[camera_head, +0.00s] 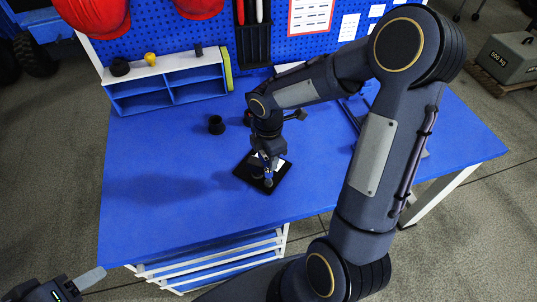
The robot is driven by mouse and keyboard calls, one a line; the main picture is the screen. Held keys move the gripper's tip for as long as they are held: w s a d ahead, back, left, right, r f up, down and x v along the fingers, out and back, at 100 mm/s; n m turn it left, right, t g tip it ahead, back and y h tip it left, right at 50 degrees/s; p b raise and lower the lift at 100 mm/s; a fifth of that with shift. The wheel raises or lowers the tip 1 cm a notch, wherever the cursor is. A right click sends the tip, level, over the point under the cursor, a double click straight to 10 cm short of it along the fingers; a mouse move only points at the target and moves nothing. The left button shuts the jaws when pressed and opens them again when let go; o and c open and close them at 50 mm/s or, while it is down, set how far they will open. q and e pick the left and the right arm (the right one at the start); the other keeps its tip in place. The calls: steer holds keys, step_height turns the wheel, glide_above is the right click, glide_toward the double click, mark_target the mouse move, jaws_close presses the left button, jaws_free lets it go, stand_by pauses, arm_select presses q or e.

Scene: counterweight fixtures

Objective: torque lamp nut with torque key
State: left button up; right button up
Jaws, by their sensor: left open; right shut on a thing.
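A black square base plate (241,172) lies on the blue bench, with a small upright fitting on it. The lamp nut cannot be made out there. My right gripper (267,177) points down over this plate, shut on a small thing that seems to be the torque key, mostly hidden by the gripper. I cannot tell whether it touches the nut. My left gripper (84,284) is open at the bottom left, off the bench's front edge, partly cut off by the frame, with nothing seen in it.
The blue bench (150,215) is clear at left and front. A small black cup (216,125) stands behind the plate. A blue-white shelf (168,83) and a pegboard (275,47) stand at the back. My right arm hides much of the bench's right side.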

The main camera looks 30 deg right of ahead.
steer(key=shift+r, duration=0.1)
steer(key=shift+r+p, duration=1.3)
steer(key=shift+r, duration=0.25)
steer(key=shift+f, duration=0.1)
